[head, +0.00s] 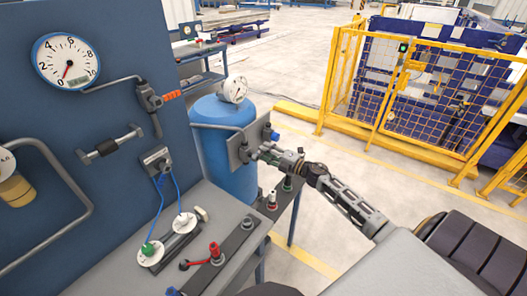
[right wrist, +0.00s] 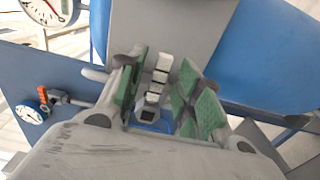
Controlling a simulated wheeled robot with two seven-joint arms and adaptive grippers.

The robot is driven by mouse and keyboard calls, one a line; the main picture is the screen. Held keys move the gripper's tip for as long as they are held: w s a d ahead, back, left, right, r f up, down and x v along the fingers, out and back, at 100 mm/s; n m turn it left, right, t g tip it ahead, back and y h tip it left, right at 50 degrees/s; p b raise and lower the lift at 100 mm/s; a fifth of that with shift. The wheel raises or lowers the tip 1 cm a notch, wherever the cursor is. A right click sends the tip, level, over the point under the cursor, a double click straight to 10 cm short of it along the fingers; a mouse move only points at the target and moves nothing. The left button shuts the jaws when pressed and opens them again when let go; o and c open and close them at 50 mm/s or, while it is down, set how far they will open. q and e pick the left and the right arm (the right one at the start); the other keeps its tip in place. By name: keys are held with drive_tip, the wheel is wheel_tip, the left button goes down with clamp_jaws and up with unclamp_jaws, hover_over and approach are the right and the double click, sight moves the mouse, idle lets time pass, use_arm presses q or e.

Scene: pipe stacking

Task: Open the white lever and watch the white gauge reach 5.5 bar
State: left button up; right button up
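The white gauge (head: 233,89) stands on top of the blue tank (head: 228,112) in the head view; its reading is too small to tell. A white gauge also shows, cut off, at the top left of the right wrist view (right wrist: 48,10), with a red needle. My right gripper (head: 270,154) is at the grey valve plate (head: 240,146) in front of the tank. In the right wrist view its green-padded fingers (right wrist: 160,92) are apart. A segmented white lever (right wrist: 158,76) lies between them, with gaps visible beside it. My left gripper is not in view.
A blue panel at left carries a blue-rimmed gauge (head: 66,62), needle pointing down near 0, and an orange-handled valve (head: 171,95). Below is a grey bench with cables and a red fitting (head: 215,251). A yellow fence (head: 425,85) stands behind at right; open floor lies between.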

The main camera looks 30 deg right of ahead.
drive_tip(key=shift+x, duration=0.85)
clamp_jaws()
